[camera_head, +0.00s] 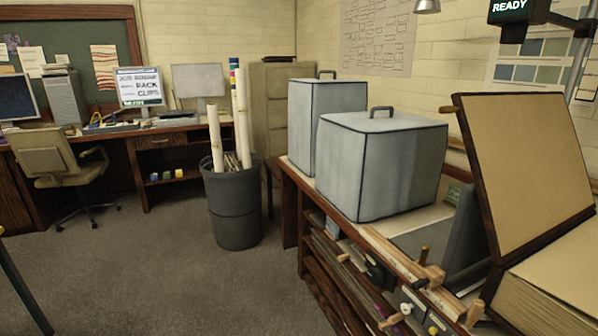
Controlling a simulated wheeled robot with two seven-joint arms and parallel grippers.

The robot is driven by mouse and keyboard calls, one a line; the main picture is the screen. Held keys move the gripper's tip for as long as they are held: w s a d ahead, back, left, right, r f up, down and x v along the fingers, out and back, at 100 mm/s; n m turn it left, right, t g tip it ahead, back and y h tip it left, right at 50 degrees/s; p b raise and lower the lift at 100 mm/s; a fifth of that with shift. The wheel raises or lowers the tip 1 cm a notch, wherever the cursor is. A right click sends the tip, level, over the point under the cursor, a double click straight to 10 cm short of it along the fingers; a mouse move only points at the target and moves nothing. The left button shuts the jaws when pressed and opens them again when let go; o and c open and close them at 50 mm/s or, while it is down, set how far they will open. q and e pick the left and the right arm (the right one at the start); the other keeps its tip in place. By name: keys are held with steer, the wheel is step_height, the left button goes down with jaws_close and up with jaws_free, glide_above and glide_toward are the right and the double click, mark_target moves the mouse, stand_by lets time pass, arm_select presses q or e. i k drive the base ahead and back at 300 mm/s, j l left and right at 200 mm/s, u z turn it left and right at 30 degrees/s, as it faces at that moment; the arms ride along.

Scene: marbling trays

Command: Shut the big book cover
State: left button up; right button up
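The big book stands at the right edge. Its cover (527,172), a tan panel with a dark brown frame, is raised and tilted back, so the book is open. Its thick cream page block (560,284) lies at the lower right and is cut off by the picture edge. A small wooden peg or knob sticks out from the cover's upper left corner. Neither of my grippers is in view.
Two grey covered boxes (382,170) (301,118) stand on the wooden bench left of the book. Wooden rods (418,274) lie along its front edge. A dark bin (233,205) holds rolls. An office chair (52,160) stands at the back-left desk. The middle floor is clear.

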mark_target(523, 151)
steer(key=z, duration=1.55)
